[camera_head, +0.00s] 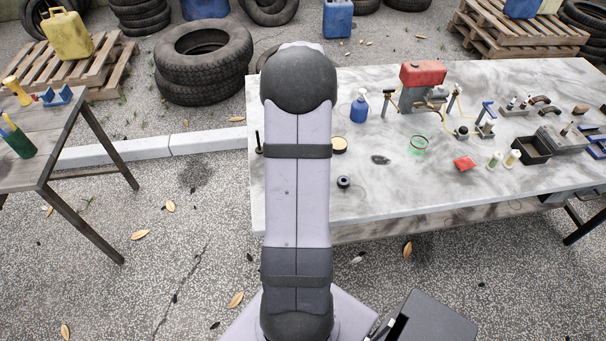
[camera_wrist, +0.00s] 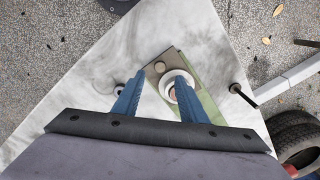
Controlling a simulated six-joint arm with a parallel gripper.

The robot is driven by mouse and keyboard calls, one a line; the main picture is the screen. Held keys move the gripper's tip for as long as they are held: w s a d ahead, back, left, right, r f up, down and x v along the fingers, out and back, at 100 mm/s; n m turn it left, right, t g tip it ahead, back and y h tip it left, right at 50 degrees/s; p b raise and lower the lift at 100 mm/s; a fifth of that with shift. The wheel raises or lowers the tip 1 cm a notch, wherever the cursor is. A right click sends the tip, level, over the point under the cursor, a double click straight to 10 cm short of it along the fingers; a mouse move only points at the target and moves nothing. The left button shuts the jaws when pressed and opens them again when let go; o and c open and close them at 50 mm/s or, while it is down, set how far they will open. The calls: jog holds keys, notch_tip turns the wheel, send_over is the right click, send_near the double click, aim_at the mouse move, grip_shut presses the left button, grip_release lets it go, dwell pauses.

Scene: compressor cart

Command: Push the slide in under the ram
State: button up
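In the wrist view, my gripper (camera_wrist: 160,78) has two blue fingers spread apart over the marble bench, with nothing clearly held between them. Beyond and between the fingertips is a grey-tan plate (camera_wrist: 153,75) with a small round spot (camera_wrist: 160,67), perhaps the slide. A white ring-like round part (camera_wrist: 167,79) with a brownish centre sits beside it, partly behind the right finger; it may be the ram seen from above. A green base (camera_wrist: 207,98) lies under them. I cannot tell the gap between plate and round part. In the head view my arm hides the gripper and this fixture.
A dark post (camera_wrist: 238,90) stands near the bench edge. In the head view, a tan-topped round part (camera_head: 339,145) and a black ring (camera_head: 343,181) lie right of my arm.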

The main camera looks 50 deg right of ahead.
jog(key=shift+f+p, duration=0.85)
jog(key=shift+f, duration=2.65)
grip_shut()
